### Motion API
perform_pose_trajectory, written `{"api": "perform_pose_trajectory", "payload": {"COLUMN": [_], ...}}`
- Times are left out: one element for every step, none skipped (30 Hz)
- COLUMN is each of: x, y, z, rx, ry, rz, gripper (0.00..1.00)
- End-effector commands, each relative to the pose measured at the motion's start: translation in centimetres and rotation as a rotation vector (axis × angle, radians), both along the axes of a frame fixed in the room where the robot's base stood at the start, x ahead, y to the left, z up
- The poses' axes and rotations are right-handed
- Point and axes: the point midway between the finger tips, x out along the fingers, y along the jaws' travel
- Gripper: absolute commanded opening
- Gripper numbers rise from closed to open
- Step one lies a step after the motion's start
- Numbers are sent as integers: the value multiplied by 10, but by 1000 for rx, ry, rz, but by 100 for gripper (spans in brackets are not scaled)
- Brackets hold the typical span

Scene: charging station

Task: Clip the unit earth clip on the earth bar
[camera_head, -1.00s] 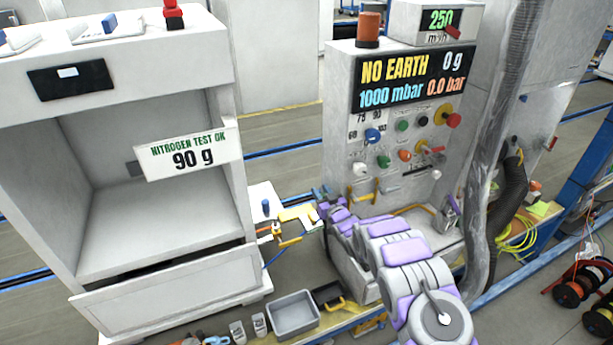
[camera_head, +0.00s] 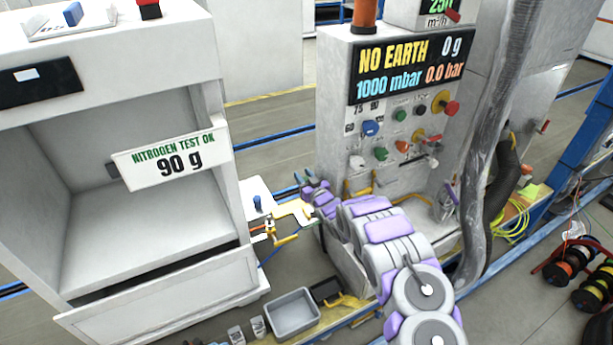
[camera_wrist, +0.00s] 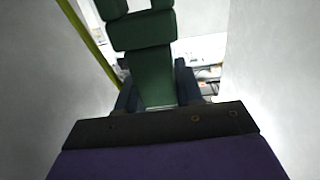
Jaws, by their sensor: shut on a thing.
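In the wrist view a green clip (camera_wrist: 145,65), which I take as the unit earth clip, sits between the two dark blue fingers of my gripper (camera_wrist: 156,88). My gripper is shut on it. A yellow-green strip, perhaps its lead, runs along the left of that view (camera_wrist: 88,42). In the head view my gripper (camera_head: 304,179) is at the far end of my purple and grey arm, at the lower left of the control cabinet (camera_head: 340,120). The clip is too small there to make out. I cannot pick out the earth bar in either view.
The cabinet's display (camera_head: 407,68) reads NO EARTH. A white enclosure (camera_head: 150,225) with a NITROGEN TEST OK sign (camera_head: 172,161) stands at left. Yellow fittings (camera_head: 290,213) lie between it and my arm. A grey bin (camera_head: 293,313) is below; a large hose (camera_head: 485,150) hangs at right.

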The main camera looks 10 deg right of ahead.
Motion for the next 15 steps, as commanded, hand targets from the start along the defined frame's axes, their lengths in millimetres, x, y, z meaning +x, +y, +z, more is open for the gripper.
{"api": "perform_pose_trajectory", "payload": {"x": [0, 0, 0, 0, 0, 0, 0, 0, 0, 0, 0, 0, 0, 0, 0], "y": [1, 0, -1, -2, -2, -3, -3, -4, -5, -5, -6, -6, -6, -6, -5], "z": [-5, -7, -10, -12, -15, -18, -21, -24, -28, -31, -33, -37, -39, -42, -45], "rx": [1, 1, 2, 3, 3, 4, 4, 5, 6, 7, 8, 8, 8, 8, 7], "ry": [1, 1, 2, 2, 2, 2, 2, 3, 3, 3, 2, 2, 2, 2, 1], "rz": [1, 0, 0, 0, 0, 0, 0, 0, 0, -1, -1, -1, -1, -1, -1], "gripper": [4, 4, 4, 4, 4, 4, 4, 4, 4, 4, 4, 4, 4, 4, 4]}}
